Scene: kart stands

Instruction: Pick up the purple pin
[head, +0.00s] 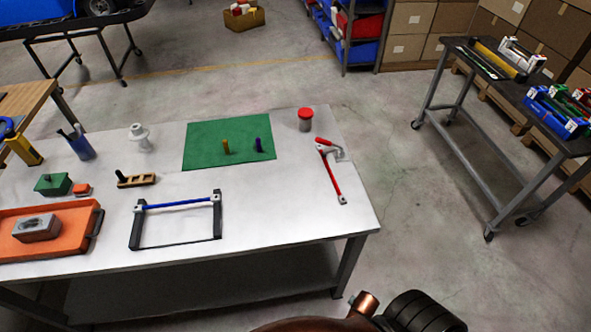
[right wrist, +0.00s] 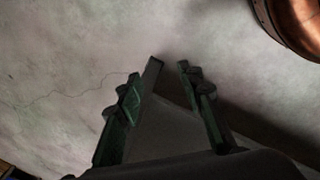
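The purple pin (head: 258,145) stands upright on the green mat (head: 206,142), near the mat's right side. My left gripper is in neither view.
A cart (head: 470,135) with bins stands right. Floor between is clear.

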